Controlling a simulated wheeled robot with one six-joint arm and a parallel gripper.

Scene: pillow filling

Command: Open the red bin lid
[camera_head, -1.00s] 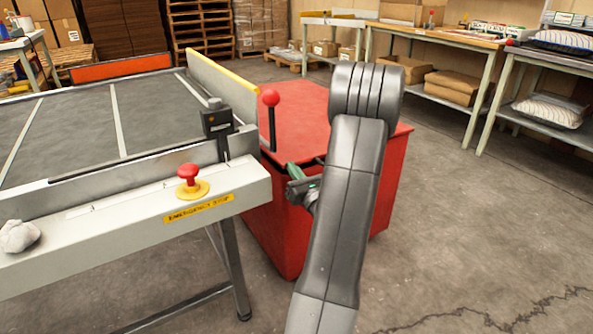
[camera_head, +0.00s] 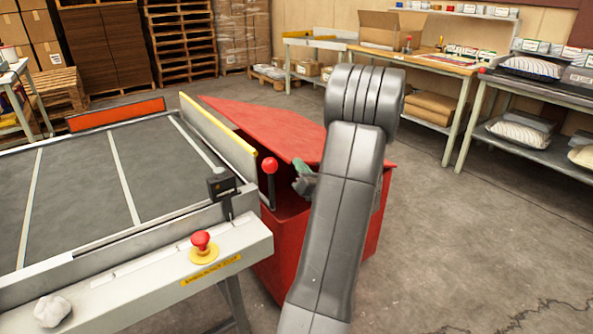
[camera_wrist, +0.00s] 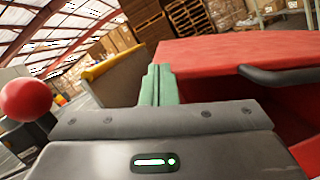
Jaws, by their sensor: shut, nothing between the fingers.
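The red bin (camera_head: 282,250) stands behind the conveyor's right end, partly hidden by my arm. Its red lid (camera_head: 262,124) is raised and tilted, with a dark gap showing below the near edge. In the wrist view the lid (camera_wrist: 235,52) is at the upper right, with a dark bar handle (camera_wrist: 285,76) on its near side. The bin's inside (camera_wrist: 290,120) shows below it. My gripper (camera_head: 304,180) is at the lid's near edge, partly hidden behind my arm. In the wrist view its green fingers (camera_wrist: 157,84) are together with nothing between them, by the lid's left edge.
The conveyor (camera_head: 85,190) fills the left, with a yellow-topped side guard (camera_head: 222,132) close to the lid. A red-knobbed lever (camera_head: 270,168) stands near my gripper. A red emergency button (camera_head: 201,241) sits on the front rail. Open floor lies at right, before the workbenches (camera_head: 425,62).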

